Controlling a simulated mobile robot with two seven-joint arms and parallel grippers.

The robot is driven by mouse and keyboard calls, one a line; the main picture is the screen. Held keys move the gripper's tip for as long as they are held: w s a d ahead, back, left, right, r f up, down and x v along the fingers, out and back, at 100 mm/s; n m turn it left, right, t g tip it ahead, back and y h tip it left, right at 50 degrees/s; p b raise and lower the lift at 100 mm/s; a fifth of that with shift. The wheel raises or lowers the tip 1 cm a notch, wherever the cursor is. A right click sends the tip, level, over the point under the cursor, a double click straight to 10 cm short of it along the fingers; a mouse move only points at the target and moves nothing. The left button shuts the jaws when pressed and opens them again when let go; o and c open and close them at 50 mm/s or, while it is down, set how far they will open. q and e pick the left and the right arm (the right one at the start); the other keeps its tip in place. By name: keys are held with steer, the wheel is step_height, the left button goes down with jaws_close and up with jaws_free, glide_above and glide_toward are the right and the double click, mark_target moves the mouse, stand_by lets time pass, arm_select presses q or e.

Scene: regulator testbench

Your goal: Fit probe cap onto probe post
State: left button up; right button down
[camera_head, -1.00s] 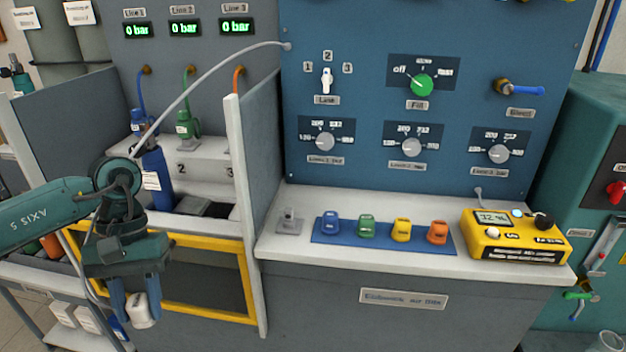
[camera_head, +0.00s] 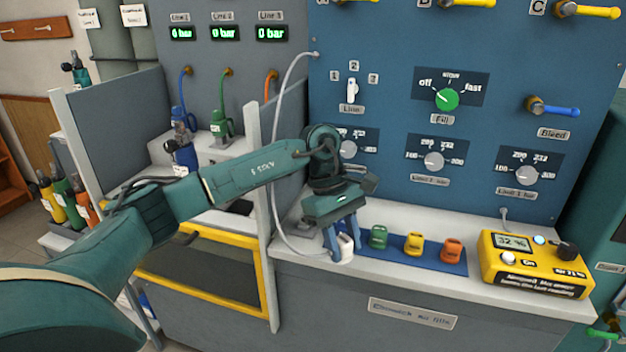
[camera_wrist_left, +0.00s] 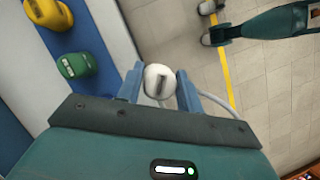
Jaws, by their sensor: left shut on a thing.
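The probe cap is a small white piece (camera_head: 346,246) with a grey hose attached. My left gripper (camera_head: 342,243) is shut on it, just above the counter's front edge, at the left end of the blue mat. The probe post cannot be made out now; my left gripper and wrist cover that part of the counter.
The blue mat (camera_head: 390,258) holds green (camera_head: 378,237), yellow (camera_head: 413,244) and orange (camera_head: 451,250) pieces. A yellow meter (camera_head: 535,265) stands to the right. The hose (camera_head: 275,190) loops from the blue panel (camera_head: 400,60). A grey partition (camera_head: 285,150) stands left of the counter.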

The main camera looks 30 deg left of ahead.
arm_select(q)
steer(key=w+a+r+n+t+y+p, duration=0.1)
steer(key=a+n, duration=0.3)
steer(key=n, duration=0.4)
steer(key=w+a+r+n+t+y+p, duration=0.1)
steer(key=w+a+n+t+y, duration=0.1)
steer(key=n, duration=0.6)
steer(key=w+a+r+n+t+y+p, duration=0.1)
steer(key=w+a+r+n+t+y, duration=0.1)
steer(key=a+n, duration=0.5)
steer(key=shift+w+a+n+t, duration=0.15)
steer(key=shift+w+n+t, duration=0.45)
steer(key=shift+w, duration=0.65)
steer(key=shift+a+f+n+y, duration=0.1)
steer(key=shift+f+n+y, duration=0.1)
steer(key=shift+n+y, duration=0.1)
steer(key=shift+f+b, duration=0.85)
steer(key=shift+f, duration=0.2)
steer(key=shift+r, duration=0.15)
arm_select(e)
steer(key=shift+w+a+g, duration=0.4)
steer(key=shift+w+a, duration=0.05)
steer(key=shift+a, duration=0.15)
arm_select(q)
steer(key=shift+w, duration=0.1)
arm_select(e)
steer(key=shift+s+f, duration=0.1)
steer(key=shift+f, duration=0.15)
